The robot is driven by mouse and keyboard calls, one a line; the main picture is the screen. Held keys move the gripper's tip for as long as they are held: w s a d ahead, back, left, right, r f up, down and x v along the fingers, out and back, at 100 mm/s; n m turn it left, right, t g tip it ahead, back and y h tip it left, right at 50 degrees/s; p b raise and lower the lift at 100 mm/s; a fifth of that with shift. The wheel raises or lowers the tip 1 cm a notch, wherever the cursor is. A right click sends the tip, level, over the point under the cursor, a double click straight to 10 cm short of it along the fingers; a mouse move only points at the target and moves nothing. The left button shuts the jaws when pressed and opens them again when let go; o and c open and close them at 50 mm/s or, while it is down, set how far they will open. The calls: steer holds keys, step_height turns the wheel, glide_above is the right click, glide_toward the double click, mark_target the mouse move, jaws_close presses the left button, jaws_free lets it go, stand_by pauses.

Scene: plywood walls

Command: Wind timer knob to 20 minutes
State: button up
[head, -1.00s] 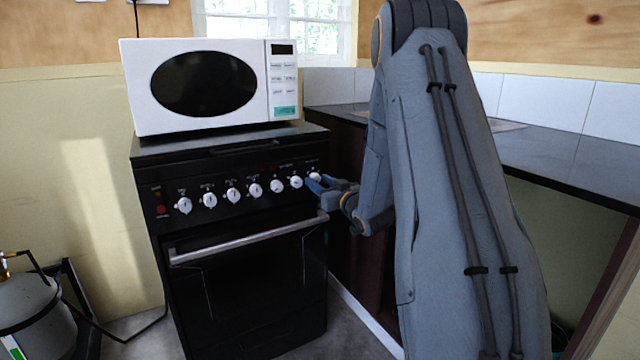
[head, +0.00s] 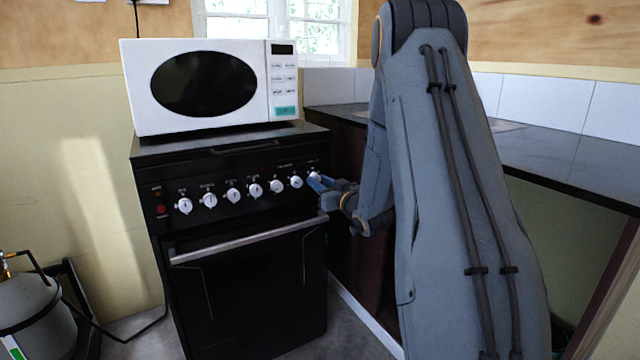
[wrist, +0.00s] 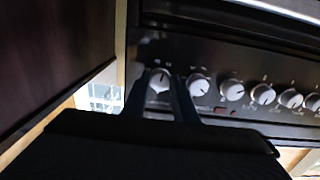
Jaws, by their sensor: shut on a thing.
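The black stove (head: 245,290) has a row of white knobs on its front panel. The knob at the right end of the row (head: 314,176) has my gripper (head: 317,184) on it; I take it as the timer knob. In the wrist view this knob (wrist: 159,80) sits between the two blue fingers of my gripper (wrist: 162,95), which are shut on it. A pointer line shows on its white face. The scale marks around it are too small to read, so its minute setting cannot be told.
A neighbouring knob (wrist: 198,85) sits close beside one finger. The oven door handle (head: 245,240) runs below the panel. A white microwave (head: 200,85) stands on the stove. A dark counter (head: 550,150) stands to the right, and a gas cylinder (head: 28,310) at lower left.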

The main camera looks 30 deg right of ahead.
stand_by(0.4)
steer(key=o, duration=1)
steer(key=shift+o, duration=0.2)
steer(key=shift+s, duration=0.1)
steer(key=s+p, duration=0.1)
steer(key=s, duration=0.6)
steer(key=shift+s+d, duration=0.15)
steer(key=shift+s, duration=0.2)
